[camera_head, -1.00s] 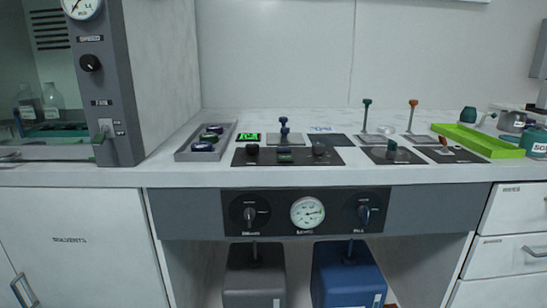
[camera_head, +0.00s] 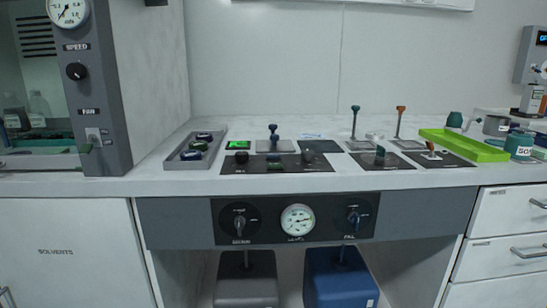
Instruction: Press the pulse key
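A dark control panel (camera_head: 290,167) lies flat near the front of the benchtop. It carries a dark knob at its left (camera_head: 241,157), another dark knob at its right (camera_head: 308,156), and a low key-like part (camera_head: 275,164) with a green tint between them. The small lettering is unreadable, so I cannot tell which part is the pulse key. Neither of my grippers is in view.
A grey tray (camera_head: 193,153) with dark round items stands left of the panel. A blue-topped post (camera_head: 273,138) stands behind it. Lever plates and a lime-green tray (camera_head: 462,145) are at the right. A tall grey instrument column (camera_head: 96,90) bounds the left.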

